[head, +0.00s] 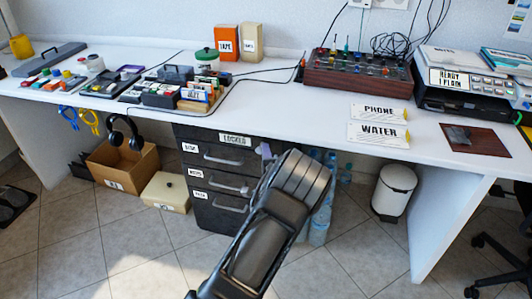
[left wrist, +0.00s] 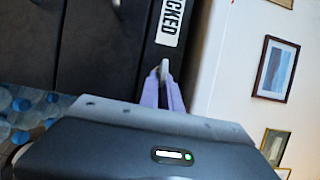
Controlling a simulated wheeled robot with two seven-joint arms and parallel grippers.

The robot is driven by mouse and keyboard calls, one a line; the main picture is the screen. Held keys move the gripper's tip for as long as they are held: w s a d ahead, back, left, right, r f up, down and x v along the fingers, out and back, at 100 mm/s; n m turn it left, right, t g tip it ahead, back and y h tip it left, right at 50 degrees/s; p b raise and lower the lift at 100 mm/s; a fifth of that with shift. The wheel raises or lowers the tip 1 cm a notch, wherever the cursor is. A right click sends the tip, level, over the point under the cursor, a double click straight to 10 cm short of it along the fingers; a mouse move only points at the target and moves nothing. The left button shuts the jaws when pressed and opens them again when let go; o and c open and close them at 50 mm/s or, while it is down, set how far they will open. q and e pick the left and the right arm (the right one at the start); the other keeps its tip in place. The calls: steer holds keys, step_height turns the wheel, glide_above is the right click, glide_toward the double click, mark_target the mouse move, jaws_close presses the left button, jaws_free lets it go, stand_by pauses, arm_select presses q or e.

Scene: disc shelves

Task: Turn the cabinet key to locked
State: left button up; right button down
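The dark cabinet (head: 218,215) stands under the white desk. A white label at its top reads LOCKED (head: 235,140); part of that label shows in the left wrist view (left wrist: 171,22). My left gripper (head: 265,151) is at the cabinet's upper right corner, and its arm covers the right side of the drawers. In the left wrist view its two purple fingers (left wrist: 163,90) come close together around a small light-grey key (left wrist: 164,69) at the cabinet front, seemingly gripping it. The key is hidden in the head view, and I cannot tell its exact angle. My right gripper is out of view.
The desk edge (head: 330,142) runs just above the cabinet. Water bottles (head: 320,220) stand right of the cabinet and a white bin (head: 394,192) farther right. A cream box (head: 166,193) and a cardboard box (head: 122,168) sit on the floor to the left.

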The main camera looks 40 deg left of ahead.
arm_select(q)
steer(key=o, duration=0.5)
steer(key=shift+c, duration=0.2)
steer(key=shift+s+d, duration=0.1)
steer(key=v, duration=0.7)
steer(key=shift+s+d+p, duration=0.15)
steer(key=shift+s+p, duration=0.1)
steer(key=shift+p, duration=0.2)
steer(key=shift+f, duration=0.1)
